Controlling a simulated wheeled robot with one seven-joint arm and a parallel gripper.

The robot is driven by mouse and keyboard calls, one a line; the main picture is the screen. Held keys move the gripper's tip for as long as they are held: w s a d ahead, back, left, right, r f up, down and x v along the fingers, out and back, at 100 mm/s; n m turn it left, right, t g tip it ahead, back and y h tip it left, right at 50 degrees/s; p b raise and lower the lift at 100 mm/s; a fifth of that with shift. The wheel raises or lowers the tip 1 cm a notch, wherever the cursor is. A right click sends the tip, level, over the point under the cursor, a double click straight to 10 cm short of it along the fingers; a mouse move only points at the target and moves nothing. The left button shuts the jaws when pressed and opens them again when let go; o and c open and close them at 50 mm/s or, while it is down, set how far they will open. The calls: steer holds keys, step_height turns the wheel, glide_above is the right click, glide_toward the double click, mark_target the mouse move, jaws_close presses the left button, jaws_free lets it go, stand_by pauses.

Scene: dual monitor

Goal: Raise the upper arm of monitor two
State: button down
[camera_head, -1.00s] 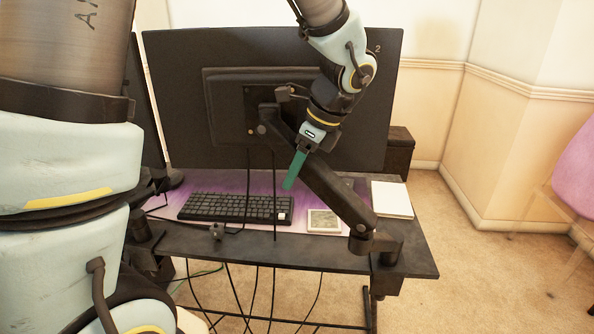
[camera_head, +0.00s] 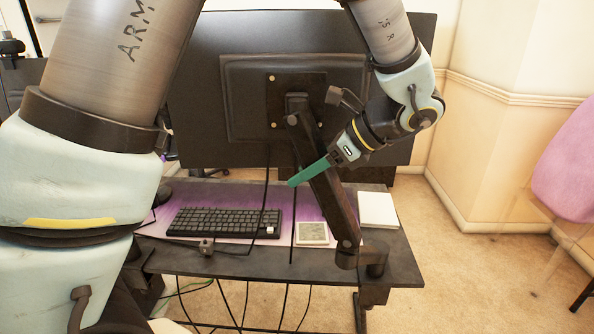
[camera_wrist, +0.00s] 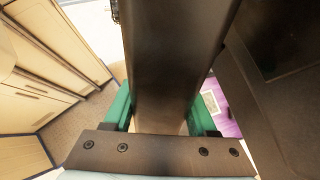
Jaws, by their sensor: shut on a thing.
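Monitor two (camera_head: 205,120) hangs over the desk with its dark back facing me, on a mount plate (camera_head: 283,88). Its upper arm (camera_head: 333,205) is a dark bar sloping steeply from a joint at the desk's right front edge up and left to the mount. My gripper (camera_head: 302,177) has green fingers and reaches this bar from the upper right, at about its middle. In the wrist view, the bar (camera_wrist: 180,55) runs between the two fingers of my gripper (camera_wrist: 160,108), which is shut on it. The far finger is hidden in the head view.
Below are a keyboard (camera_head: 225,222), a small framed pad (camera_head: 312,234) and a white notebook (camera_head: 378,209) on the desk (camera_head: 220,260). Cables hang from the mount. Another dark screen shows at the far left (camera_head: 25,75). Open floor lies to the right (camera_head: 480,270).

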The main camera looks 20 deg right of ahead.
steer(key=shift+s+d+r, duration=0.3)
steer(key=shift+d, duration=0.05)
steer(key=shift+c, duration=2.1)
jaws_free()
steer(key=shift+d, duration=0.1)
steer(key=shift+o, duration=1.1)
steer(key=b+v, duration=0.2)
steer(key=v, duration=0.8)
steer(key=shift+s+d, duration=0.3)
steer(key=shift+s, duration=0.05)
